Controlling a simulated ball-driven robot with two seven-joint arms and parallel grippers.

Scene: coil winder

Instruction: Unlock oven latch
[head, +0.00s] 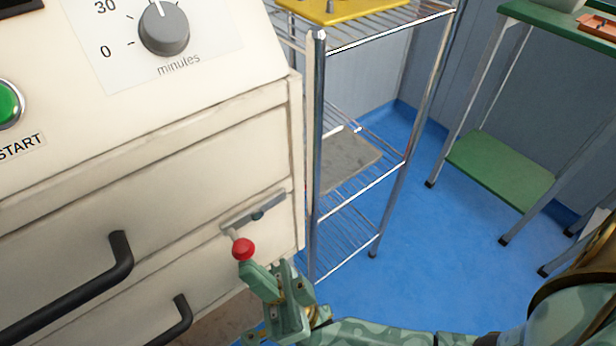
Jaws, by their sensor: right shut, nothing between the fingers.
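The oven latch (254,212) is a flat grey metal bar on the right part of the cream oven front (120,180). A short stem leads from its left end down to a red ball knob (243,249). My right gripper (250,270) is just below the knob, with its fingers together and its tips close to or touching the knob's underside; I cannot tell which. Nothing shows between its fingers. My left gripper is out of the picture.
Black handles (70,290) stick out from the oven at left. A wire shelf rack (316,150) stands close to the oven's right side. A green table (500,170) stands at the back right. Blue floor (420,270) is open between them.

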